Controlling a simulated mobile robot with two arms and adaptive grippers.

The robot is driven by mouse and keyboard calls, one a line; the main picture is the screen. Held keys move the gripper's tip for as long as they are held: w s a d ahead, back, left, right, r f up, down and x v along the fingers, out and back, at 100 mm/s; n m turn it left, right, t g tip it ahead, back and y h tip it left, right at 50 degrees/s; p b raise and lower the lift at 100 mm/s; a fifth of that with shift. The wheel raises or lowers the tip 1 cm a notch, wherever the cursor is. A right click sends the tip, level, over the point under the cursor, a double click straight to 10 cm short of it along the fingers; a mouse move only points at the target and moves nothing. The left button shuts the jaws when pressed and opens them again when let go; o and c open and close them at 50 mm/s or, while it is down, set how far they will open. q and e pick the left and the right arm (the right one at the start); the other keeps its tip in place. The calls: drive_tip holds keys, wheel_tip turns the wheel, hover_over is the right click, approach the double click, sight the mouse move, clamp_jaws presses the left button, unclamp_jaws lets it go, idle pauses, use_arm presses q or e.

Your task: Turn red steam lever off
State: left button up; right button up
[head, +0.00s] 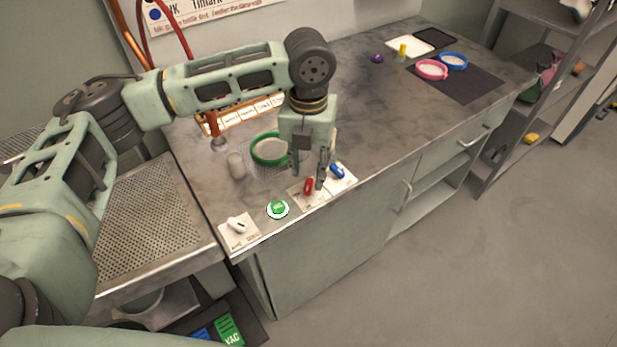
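The red steam lever (308,186) sits on a pale plate near the front edge of the grey counter. My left gripper (309,177) hangs over the counter, pointing down, with its fingertips close to the red lever. Its two fingers are apart with a gap between them, and I see nothing held. Whether a finger touches the lever cannot be told from this view. The lever's label is mostly hidden or too small to read. My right gripper is not in view.
A blue lever (337,171) sits just right of the red one. A green button (278,209) and a white knob (237,225) are to the left. A green ring (256,150) lies behind the gripper. The counter's middle right is clear.

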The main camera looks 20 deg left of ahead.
sight(308, 184)
use_arm(q)
drive_tip(key=shift+f, duration=2.3)
drive_tip(key=shift+c, duration=0.4)
clamp_jaws()
